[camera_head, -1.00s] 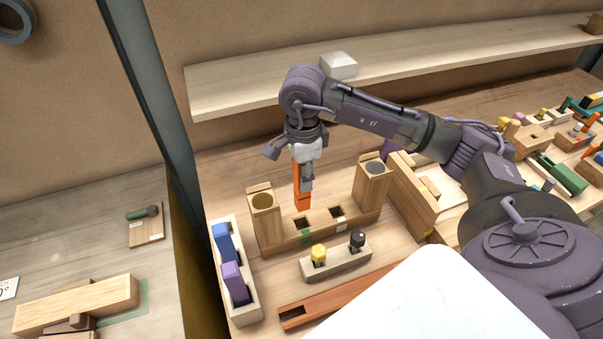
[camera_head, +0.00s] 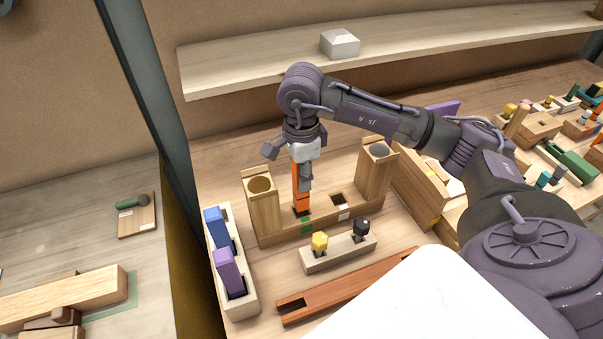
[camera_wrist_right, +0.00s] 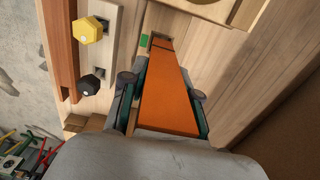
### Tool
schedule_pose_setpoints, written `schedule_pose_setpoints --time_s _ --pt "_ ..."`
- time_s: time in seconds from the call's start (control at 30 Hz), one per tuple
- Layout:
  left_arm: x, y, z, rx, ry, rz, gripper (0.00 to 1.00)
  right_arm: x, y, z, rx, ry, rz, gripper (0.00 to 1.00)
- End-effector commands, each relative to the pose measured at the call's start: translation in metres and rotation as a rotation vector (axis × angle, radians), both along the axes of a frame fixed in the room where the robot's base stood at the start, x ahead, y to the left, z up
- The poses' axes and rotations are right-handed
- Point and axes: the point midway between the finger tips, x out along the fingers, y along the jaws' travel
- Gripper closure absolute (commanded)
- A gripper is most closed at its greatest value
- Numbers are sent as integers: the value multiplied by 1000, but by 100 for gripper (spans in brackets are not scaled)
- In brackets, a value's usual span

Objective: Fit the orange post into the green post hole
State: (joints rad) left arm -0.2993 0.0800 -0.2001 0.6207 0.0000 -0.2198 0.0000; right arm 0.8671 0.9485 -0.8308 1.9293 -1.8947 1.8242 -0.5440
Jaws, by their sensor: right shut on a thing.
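My right gripper (camera_head: 303,170) is shut on the orange post (camera_head: 301,196) and holds it upright over the wooden stringer block (camera_head: 270,236). The post's lower end is at the green-marked post hole (camera_head: 303,211), the left of two square holes; I cannot tell how far it is inside. The green mark (camera_head: 306,224) is on the block's front, just below that hole. In the right wrist view the orange post (camera_wrist_right: 172,95) runs between the fingers toward the hole (camera_wrist_right: 158,38), beside the green mark (camera_wrist_right: 144,40). My left gripper is not in view.
The other square hole (camera_head: 339,200) is empty. Tall wooden end blocks (camera_head: 262,210) and (camera_head: 374,180) flank the holes. In front stands a pale holder (camera_head: 340,255) with yellow and black pegs. A rack with blue and purple posts (camera_head: 230,272) stands left. A reddish rail (camera_head: 345,289) lies nearest.

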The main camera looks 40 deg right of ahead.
Motion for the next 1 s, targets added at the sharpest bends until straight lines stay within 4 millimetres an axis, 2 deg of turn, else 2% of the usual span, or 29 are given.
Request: schedule_pose_setpoints --time_s 1.0 --pt "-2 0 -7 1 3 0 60 0 0 -1 0 -1 0 100"
